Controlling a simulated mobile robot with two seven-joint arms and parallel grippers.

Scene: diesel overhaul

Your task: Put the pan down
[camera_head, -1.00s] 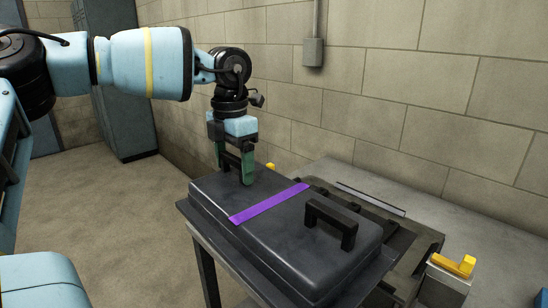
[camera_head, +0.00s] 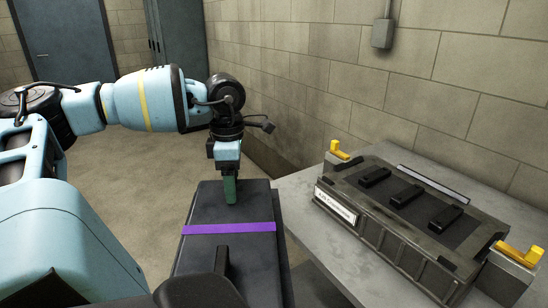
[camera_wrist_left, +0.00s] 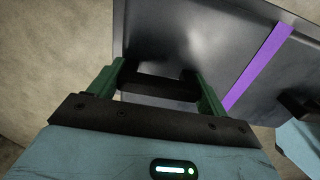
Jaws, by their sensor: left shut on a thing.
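The pan (camera_head: 215,208) is a dark grey, long shallow box with a purple stripe across it and a black handle towards each end. It lies level in the lower middle of the head view, left of the engine. My left gripper (camera_head: 230,190) is shut on the far handle (camera_wrist_left: 160,85), with a green finger on each side in the left wrist view. The near handle (camera_head: 222,260) is partly hidden by a dark shape at the bottom edge. My right gripper cannot be made out. Whether the pan touches a surface below is hidden.
A grey table (camera_head: 300,190) on the right carries a dark engine block (camera_head: 410,215) with yellow clamps (camera_head: 338,150) at its corners. A block wall rises behind it. Open floor (camera_head: 150,185) lies left of the pan.

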